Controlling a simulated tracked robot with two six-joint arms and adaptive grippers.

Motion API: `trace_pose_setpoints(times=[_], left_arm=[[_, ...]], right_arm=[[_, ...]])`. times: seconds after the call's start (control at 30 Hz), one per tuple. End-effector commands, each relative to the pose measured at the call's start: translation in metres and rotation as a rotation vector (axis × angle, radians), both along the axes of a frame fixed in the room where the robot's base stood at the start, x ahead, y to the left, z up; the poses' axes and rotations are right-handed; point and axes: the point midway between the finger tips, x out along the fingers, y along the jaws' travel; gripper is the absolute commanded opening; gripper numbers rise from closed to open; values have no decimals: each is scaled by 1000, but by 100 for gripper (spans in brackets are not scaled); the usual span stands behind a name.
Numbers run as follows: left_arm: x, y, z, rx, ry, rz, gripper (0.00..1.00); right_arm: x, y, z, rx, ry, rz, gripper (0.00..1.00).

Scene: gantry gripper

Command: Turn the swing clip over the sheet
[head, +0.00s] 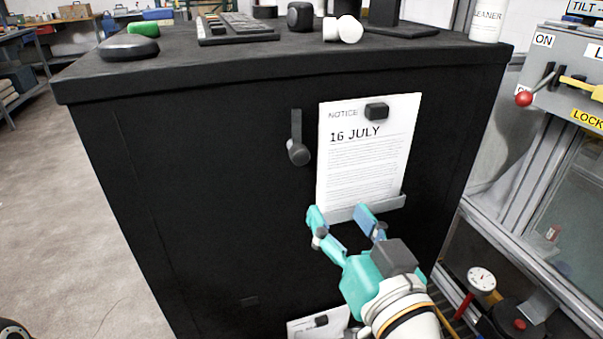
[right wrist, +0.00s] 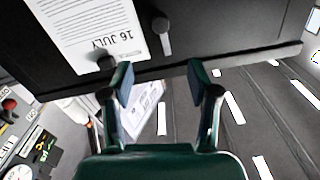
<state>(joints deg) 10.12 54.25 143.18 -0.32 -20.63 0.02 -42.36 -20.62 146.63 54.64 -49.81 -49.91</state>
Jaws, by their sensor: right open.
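The swing clip (head: 297,140) is a dark strip with a round knob at its lower end. It hangs down on the black cabinet face, just left of the sheet and apart from it. The white sheet (head: 365,160) reads "16 JULY" and stands upright in a grey ledge (head: 372,208). My right gripper (head: 338,215) is open, in front of the sheet's lower edge, below and right of the clip. In the right wrist view the clip (right wrist: 162,35) and sheet (right wrist: 90,30) appear upside down beyond the fingers (right wrist: 158,75). Nothing is between the fingers.
A small black block (head: 376,111) is at the sheet's top. The black cabinet (head: 220,180) carries a keyboard (head: 238,27), a white cylinder and a cleaner bottle (head: 489,18) on top. A second paper (head: 318,325) is low down. A control panel with a red-knobbed lever (head: 524,98) stands right.

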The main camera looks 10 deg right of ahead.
Motion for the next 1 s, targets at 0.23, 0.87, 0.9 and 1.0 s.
trace_pose_setpoints(times=[0.23, 0.87, 0.9, 1.0], left_arm=[[0, 0, 19, 0, -1, 0, 40], [0, 0, 48, 0, 0, 0, 40], [0, 0, 48, 0, 0, 0, 40], [0, 0, 49, 0, 0, 0, 40]], right_arm=[[21, 1, 4, -7, 4, -4, 60], [137, 10, -1, -2, 4, 1, 60], [143, 11, -1, -2, 4, 2, 60], [155, 12, 0, -2, 3, 2, 60]])
